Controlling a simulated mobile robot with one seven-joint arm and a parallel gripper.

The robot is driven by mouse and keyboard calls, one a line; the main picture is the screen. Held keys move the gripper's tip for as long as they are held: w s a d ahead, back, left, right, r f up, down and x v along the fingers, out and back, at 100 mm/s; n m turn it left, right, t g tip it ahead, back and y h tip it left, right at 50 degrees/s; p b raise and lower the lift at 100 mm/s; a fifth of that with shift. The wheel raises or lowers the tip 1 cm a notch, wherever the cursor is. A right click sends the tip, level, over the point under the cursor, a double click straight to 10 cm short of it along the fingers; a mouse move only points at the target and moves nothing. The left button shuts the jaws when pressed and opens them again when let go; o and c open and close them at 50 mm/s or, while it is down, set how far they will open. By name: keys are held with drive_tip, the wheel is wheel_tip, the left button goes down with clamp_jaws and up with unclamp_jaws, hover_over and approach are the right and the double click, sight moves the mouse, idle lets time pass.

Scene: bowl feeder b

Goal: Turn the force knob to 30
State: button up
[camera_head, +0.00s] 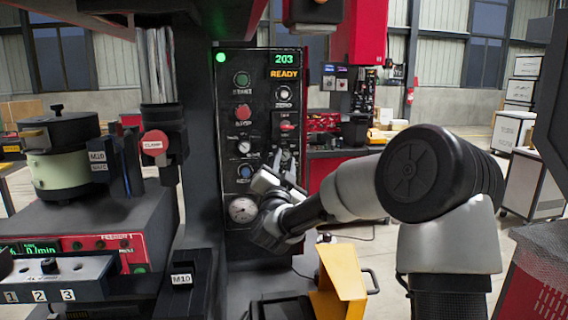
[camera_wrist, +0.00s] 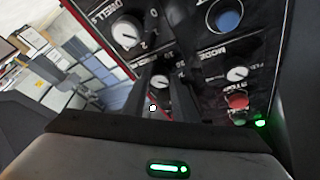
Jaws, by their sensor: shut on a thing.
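The control panel (camera_head: 262,60) stands upright in the middle of the head view. My gripper (camera_head: 278,172) is at its lower right part. In the wrist view my gripper (camera_wrist: 160,72) has its two dark fingers close together against the panel, shut on a knob that I take to be the force knob. The fingers hide most of this knob. Small scale numbers show beside the fingertips, but I cannot read the pointer's setting. A pale round part (camera_wrist: 160,82) shows between the fingers; I cannot tell whether it belongs to the held knob.
The dwell knob (camera_wrist: 127,32), blue button (camera_wrist: 228,18), mode knob (camera_wrist: 238,73) and red stop button (camera_wrist: 237,101) are close by. The display (camera_head: 285,59) reads 203 above READY. A gauge (camera_head: 243,210) is lower left. A yellow chute (camera_head: 342,280) stands below my arm.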

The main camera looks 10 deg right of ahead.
drive_tip(key=o, duration=1.1)
drive_tip(key=shift+c, duration=0.2)
drive_tip(key=v, duration=1.7)
drive_tip(key=shift+s+b, duration=0.2)
drive_tip(key=shift+b, duration=0.2)
